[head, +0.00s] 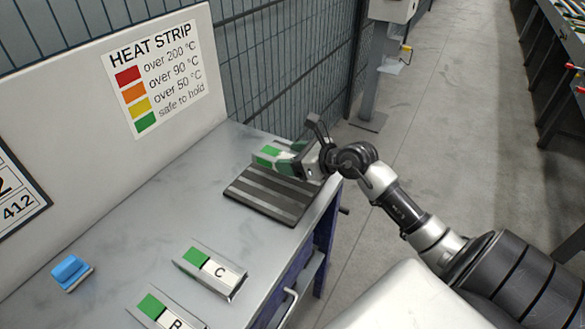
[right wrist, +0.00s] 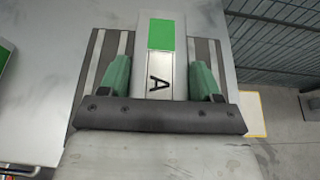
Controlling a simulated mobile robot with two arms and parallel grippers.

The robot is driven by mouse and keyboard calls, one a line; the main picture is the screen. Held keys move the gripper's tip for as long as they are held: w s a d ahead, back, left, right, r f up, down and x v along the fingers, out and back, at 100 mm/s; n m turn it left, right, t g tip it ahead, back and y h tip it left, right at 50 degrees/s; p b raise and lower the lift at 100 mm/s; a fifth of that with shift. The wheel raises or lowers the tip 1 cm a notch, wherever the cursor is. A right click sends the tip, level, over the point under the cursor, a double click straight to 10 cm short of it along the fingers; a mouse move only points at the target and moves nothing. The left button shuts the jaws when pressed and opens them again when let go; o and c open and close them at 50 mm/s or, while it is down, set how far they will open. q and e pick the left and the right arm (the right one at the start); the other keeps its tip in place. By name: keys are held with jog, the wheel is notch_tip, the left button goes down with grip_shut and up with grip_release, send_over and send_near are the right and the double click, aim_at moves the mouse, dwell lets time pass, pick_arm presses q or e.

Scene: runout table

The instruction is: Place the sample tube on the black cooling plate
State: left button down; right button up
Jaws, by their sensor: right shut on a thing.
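The sample piece marked A is a silver bar with a green patch (right wrist: 160,35); its green end also shows in the head view (head: 268,155). My right gripper (right wrist: 160,78) is shut on it, one green-padded finger on each side. In the head view the right gripper (head: 296,160) is at the far end of the black ribbed cooling plate (head: 262,197). The plate also shows on both sides of the bar in the wrist view (right wrist: 93,70). The bar is over the plate; I cannot tell whether it touches. My left gripper is out of view.
Silver bars marked C (head: 210,272) and B (head: 165,312), with green patches, lie on the grey table (head: 150,200). A blue object (head: 71,270) is at left. A heat strip sign (head: 155,75) is on the back panel. A mesh fence stands behind; the table's right edge is close to the plate.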

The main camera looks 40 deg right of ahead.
jog(key=shift+f, duration=1.8)
jog(key=shift+f, duration=0.1)
jog(key=o, duration=1)
jog(key=shift+s, duration=0.1)
jog(key=b+v, duration=0.1)
jog(key=v, duration=0.9)
jog(key=shift+s+d, duration=0.15)
jog(key=shift+s, duration=0.1)
jog(key=shift+s+d+r, duration=0.25)
jog(key=shift+s+r, duration=0.25)
jog(key=shift+s, duration=0.05)
